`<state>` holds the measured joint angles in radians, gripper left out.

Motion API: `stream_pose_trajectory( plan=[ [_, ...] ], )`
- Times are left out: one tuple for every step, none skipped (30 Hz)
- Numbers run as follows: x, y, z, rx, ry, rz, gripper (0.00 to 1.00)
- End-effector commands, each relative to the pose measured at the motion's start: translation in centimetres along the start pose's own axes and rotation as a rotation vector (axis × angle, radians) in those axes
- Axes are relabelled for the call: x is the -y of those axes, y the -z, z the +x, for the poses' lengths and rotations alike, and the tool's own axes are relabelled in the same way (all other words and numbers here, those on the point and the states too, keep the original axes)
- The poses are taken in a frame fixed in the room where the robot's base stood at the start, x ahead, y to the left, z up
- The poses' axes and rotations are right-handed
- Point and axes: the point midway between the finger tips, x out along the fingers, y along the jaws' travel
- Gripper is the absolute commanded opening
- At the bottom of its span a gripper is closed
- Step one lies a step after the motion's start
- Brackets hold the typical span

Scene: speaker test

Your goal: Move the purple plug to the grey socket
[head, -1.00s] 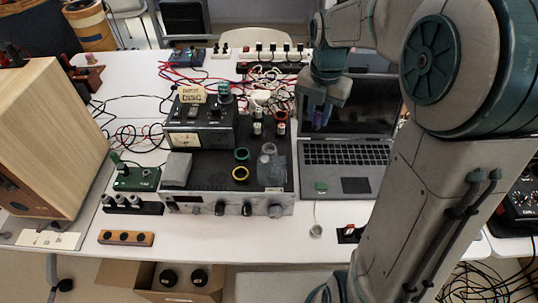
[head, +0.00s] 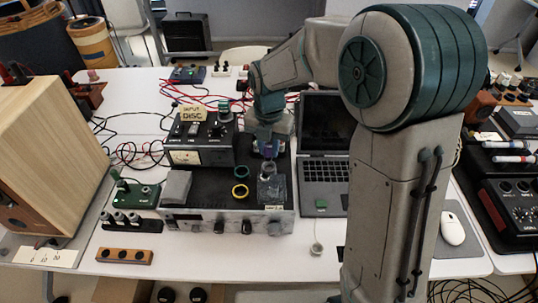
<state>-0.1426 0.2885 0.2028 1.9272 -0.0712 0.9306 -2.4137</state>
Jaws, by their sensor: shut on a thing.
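My gripper (head: 268,140) points down over the black top of the amplifier-like device, just behind its front right part. It is shut on the purple plug (head: 269,151), of which only a small part shows between the fingers. What looks like the grey socket (head: 268,169) is a pale ring on the device top, right of the green ring (head: 241,171). The plug is close above or just behind this ring; I cannot tell whether they touch.
A yellow ring (head: 240,190) lies left of a clear grey block (head: 272,190) on the device. A meter box (head: 187,157) stands at its back left. The open laptop (head: 324,170) is to the right, partly behind my arm.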

Motion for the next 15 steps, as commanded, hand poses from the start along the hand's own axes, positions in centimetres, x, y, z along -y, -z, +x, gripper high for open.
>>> stream_pose_trajectory(
  plan=[
    [0.1,0.1,0.7,-0.004,0.003,0.0,0.01],
    [0.1,0.1,1.2,-0.004,0.003,0.0,0.01],
    [0.1,0.1,1.8,-0.005,0.004,0.0,0.01],
    [0.1,0.1,2.3,-0.005,0.003,0.0,0.01],
    [0.0,0.1,2.7,-0.004,0.003,-0.001,0.01],
    [0.1,0.1,3.1,-0.004,0.003,-0.001,0.01],
    [0.1,0.1,3.4,-0.003,0.003,0.0,0.01],
    [0.1,0.1,3.6,-0.003,0.003,0.0,0.01],
    [0.1,0.1,3.8,-0.003,0.002,0.0,0.01],
    [0.1,0.0,3.8,-0.002,0.002,0.0,0.01],
    [0.1,0.0,3.8,-0.002,0.002,0.0,0.01],
    [0.1,0.0,3.8,-0.001,0.001,0.0,0.01],
    [0.1,0.0,3.8,-0.001,0.001,0.0,0.01],
    [0.1,0.0,3.8,-0.001,0.001,0.0,0.01],
    [0.1,0.0,3.8,-0.001,0.001,0.0,0.01]
  ],
)
